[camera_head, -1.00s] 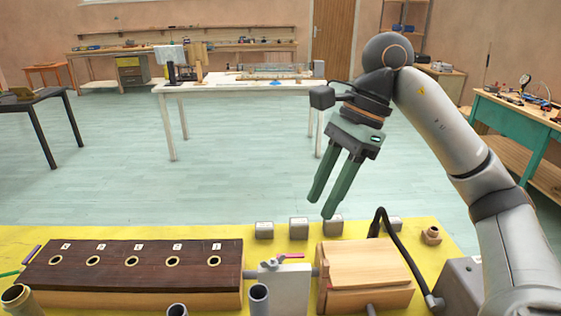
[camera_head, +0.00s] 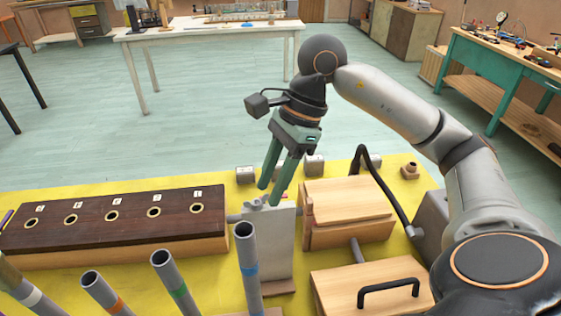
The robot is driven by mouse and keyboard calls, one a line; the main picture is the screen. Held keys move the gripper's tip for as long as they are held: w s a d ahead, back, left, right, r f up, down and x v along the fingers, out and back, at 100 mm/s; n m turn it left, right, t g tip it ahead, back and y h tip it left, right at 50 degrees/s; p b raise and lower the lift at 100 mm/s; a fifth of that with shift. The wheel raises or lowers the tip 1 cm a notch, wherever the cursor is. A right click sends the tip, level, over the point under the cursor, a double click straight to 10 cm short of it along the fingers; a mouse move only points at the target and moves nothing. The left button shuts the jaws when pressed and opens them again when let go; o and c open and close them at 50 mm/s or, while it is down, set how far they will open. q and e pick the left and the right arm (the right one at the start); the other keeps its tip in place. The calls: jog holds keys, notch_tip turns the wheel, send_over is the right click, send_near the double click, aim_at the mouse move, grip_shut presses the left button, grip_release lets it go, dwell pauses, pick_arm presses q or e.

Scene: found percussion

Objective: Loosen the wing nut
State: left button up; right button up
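The wing nut (camera_head: 254,203) is a small grey metal piece on top of the upright grey plate (camera_head: 268,245), right of the dark wooden block. My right gripper (camera_head: 268,195) has green fingers pointing down, spread apart with nothing seen between them. Its fingertips appear just above and beside the wing nut, overlapping the plate's top edge in the picture. I cannot tell whether they touch it. My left gripper is not in view.
A dark wooden block (camera_head: 115,225) with several numbered holes lies left on the yellow table (camera_head: 320,170). Several grey tubes (camera_head: 172,275) stand in front.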

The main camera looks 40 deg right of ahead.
jog(key=shift+a+f, duration=0.15)
jog(key=shift+f, duration=0.25)
grip_shut()
jog(key=n, duration=0.1)
jog(key=n+g, duration=0.1)
jog(key=shift+w+r+n+p, duration=0.15)
jog(key=shift+w+n+p, duration=0.15)
jog(key=shift+w+p, duration=0.1)
jog(key=shift+w+n, duration=0.1)
jog(key=shift+n, duration=0.7)
jog(key=shift+g, duration=0.3)
